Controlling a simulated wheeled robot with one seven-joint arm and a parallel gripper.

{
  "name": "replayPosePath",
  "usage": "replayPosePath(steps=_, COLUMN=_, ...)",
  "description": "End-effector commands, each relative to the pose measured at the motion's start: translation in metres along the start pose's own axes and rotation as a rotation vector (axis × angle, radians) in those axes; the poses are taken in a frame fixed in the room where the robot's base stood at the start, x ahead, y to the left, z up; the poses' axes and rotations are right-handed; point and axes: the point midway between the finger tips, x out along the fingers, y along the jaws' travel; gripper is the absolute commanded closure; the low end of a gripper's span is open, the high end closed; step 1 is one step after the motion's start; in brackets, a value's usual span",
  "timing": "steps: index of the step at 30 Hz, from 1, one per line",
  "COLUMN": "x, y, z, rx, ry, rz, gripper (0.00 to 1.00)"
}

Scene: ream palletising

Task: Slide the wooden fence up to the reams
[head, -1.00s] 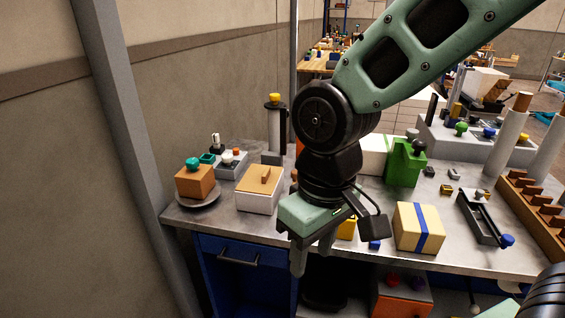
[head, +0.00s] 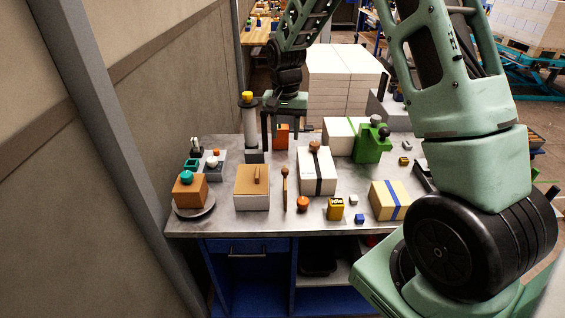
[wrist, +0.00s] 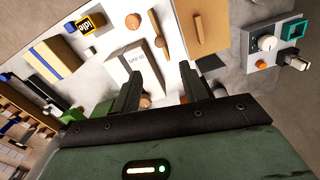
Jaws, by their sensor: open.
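No piece stands out clearly as the wooden fence. A tan wooden board with a raised bar (head: 252,178) tops a white box at the bench's left; it also shows in the wrist view (wrist: 182,18). White layered blocks that look like stacked reams (head: 343,85) stand behind the bench. My gripper (head: 284,133) hangs over the back of the bench, its two fingers apart with nothing held. An orange block (head: 281,137) shows between the fingers in the head view; I cannot tell its depth. In the wrist view my gripper (wrist: 162,80) is open beside a labelled white box (wrist: 134,68).
A white cylinder with a yellow cap (head: 249,125) stands close left of my gripper. A green block (head: 369,145), a strapped white box (head: 324,180) and a blue-banded box (head: 388,200) are to the right. A wooden stick (head: 285,188) lies mid-bench.

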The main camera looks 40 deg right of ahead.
Motion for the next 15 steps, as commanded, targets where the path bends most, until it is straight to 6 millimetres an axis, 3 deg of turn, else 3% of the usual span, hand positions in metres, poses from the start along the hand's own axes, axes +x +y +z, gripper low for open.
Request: replayPosePath(steps=15, x=0.101, y=0.0, z=0.002, rx=-0.003, ry=-0.003, rz=0.0, gripper=0.57)
